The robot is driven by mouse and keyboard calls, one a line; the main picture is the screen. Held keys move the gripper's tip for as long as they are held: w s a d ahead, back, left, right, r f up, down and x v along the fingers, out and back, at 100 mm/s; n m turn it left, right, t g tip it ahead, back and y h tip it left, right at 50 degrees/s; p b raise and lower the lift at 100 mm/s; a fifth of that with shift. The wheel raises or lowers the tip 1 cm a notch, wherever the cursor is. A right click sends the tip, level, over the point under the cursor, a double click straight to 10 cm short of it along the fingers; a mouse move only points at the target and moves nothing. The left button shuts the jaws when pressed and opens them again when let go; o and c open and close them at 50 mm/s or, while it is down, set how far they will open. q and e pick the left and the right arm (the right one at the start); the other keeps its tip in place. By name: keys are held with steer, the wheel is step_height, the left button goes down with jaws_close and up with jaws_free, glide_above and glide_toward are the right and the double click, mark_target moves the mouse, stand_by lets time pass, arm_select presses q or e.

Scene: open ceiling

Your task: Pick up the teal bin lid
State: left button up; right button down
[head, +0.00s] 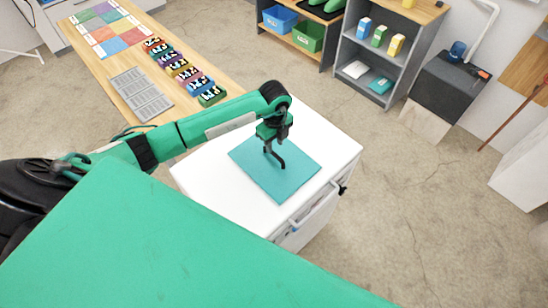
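The teal bin lid (290,179) is a flat teal square. It lies flat on top of a white cabinet (338,147). My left gripper (275,160) is over the lid's upper middle, pointing down. Its two dark fingers look apart with nothing seen between them. I cannot tell whether the fingertips touch the lid. My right gripper is not in view.
A wooden table (108,66) with colored mats, a grey tray (140,93) and several small colored boxes stands at the upper left. A grey shelf (372,60) with small cartons and a smaller teal item (380,85) stands behind. Floor right of the cabinet is clear.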

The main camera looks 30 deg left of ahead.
mark_target(274, 153)
arm_select(q)
steer(key=shift+f, duration=0.3)
steer(key=shift+s+f+p, duration=0.1)
steer(key=shift+f+p, duration=0.4)
steer(key=shift+p, duration=0.05)
step_height(274, 153, down, 3)
steer(key=shift+s+f+p, duration=0.15)
steer(key=shift+p, duration=0.65)
steer(key=shift+f, duration=0.55)
steer(key=c, duration=0.6)
jaws_close()
